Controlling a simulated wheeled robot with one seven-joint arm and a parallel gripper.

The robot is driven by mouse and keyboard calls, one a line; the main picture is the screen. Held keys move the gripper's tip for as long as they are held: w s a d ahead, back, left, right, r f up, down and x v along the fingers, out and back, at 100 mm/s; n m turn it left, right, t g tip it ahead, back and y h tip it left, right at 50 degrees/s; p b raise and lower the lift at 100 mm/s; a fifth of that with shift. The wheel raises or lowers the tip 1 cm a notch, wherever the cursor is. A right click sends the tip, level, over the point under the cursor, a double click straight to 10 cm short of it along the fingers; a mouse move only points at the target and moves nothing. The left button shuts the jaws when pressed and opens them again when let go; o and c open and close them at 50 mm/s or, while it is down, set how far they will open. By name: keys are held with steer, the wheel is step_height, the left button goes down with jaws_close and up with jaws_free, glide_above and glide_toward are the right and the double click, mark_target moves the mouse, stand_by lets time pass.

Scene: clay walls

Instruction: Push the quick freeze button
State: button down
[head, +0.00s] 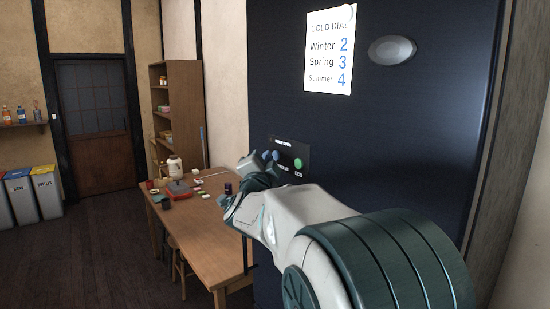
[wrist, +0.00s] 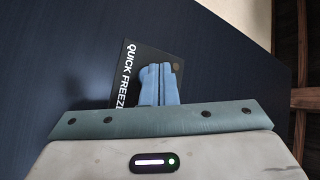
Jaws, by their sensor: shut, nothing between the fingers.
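A small black control panel (head: 288,152) is set on the dark blue appliance door, with a round green button (head: 298,163) at its right, labelled ECO. A blue rounded spot (head: 276,155) shows on the panel beside my fingers; I cannot tell whether it is a button or a fingertip. My gripper (head: 266,157) is at the panel's left part, shut and empty. In the wrist view, its blue fingers (wrist: 161,68) lie in front of the panel (wrist: 128,82), right beside the lettering QUICK FREEZE. The fingers hide part of the panel. Contact with a button cannot be made out.
A white COLD DIAL sheet (head: 329,50) and a grey oval knob (head: 392,50) are higher on the door. A wooden table (head: 205,225) with several small objects stands left of the appliance. A shelf (head: 160,105) stands behind it.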

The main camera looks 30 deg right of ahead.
steer(key=shift+a, duration=0.15)
steer(key=s+a, duration=0.1)
steer(key=a, duration=0.5)
stand_by(0.4)
steer(key=shift+s, duration=0.1)
steer(key=s+a+f+n+g+y, duration=0.2)
steer(key=s+a+f+n+y, duration=0.2)
steer(key=a+f+n+y, duration=0.25)
steer(key=s+a+f+n+g+y, duration=0.2)
steer(key=s+a+f+n+y, duration=0.2)
steer(key=a+f+n+y, duration=0.25)
steer(key=s+d+f+n+g, duration=0.1)
steer(key=s+f+n+g, duration=0.1)
steer(key=s+f+g, duration=0.2)
steer(key=s+d+f+n+g+h, duration=0.1)
steer(key=s+f+g, duration=0.4)
steer(key=s+f, duration=0.5)
steer(key=s+d+n, duration=0.1)
steer(key=s+n, duration=0.1)
steer(key=s, duration=0.4)
steer(key=shift+s+d+f, duration=0.15)
steer(key=shift+s+f, duration=0.1)
steer(key=shift+f, duration=0.1)
